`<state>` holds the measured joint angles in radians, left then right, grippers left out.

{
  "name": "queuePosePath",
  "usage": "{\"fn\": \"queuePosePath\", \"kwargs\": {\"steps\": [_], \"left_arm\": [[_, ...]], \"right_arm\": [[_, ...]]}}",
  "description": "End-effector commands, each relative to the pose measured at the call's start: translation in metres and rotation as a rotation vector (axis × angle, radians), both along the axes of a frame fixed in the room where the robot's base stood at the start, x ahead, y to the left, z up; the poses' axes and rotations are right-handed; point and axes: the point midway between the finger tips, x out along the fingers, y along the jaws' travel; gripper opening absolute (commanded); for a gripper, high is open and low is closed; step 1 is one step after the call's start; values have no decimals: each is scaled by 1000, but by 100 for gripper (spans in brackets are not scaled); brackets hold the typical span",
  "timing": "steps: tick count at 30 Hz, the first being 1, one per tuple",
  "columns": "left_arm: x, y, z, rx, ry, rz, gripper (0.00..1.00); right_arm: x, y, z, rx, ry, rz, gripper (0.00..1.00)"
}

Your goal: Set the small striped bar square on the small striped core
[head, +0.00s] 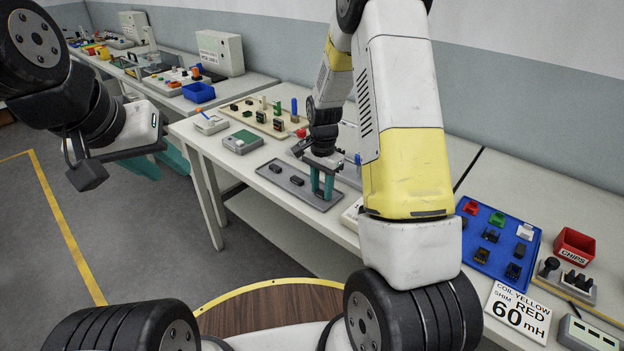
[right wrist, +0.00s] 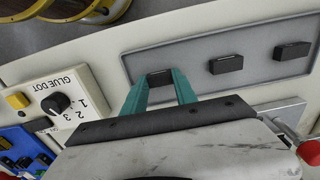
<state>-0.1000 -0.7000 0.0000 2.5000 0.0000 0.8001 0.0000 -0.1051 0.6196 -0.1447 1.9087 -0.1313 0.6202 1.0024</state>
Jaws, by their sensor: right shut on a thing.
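My right gripper (head: 322,186) reaches down over the near end of the grey tray (head: 267,171). In the right wrist view its two teal fingers are shut on a small dark bar (right wrist: 160,78), which is at or just above the tray surface; I cannot tell which. Two more dark bars, (right wrist: 226,65) and (right wrist: 292,51), lie apart on the tray. Stripes are too small to tell on any bar. I cannot pick out the small striped core. My left gripper (head: 160,163) hangs left of the bench, its teal fingers apart and empty.
A beige board (head: 245,108) with several upright parts stands behind the tray. The GLUE DOT box (right wrist: 60,105) stands close beside the tray. A blue tray (head: 533,243) and red CHIPS bin (head: 573,247) are at right.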

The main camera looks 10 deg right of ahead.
Motion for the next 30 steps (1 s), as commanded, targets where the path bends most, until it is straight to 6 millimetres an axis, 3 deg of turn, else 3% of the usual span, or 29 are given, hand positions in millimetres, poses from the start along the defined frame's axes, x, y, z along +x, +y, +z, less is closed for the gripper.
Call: {"fn": "queuePosePath", "kwargs": {"steps": [14,30], "left_arm": [[0,0,0,0,0,0,36],[0,0,0,0,0,0,36]], "right_arm": [[0,0,1,1,-1,0,0],[1,0,32,0,-2,0,0]]}}
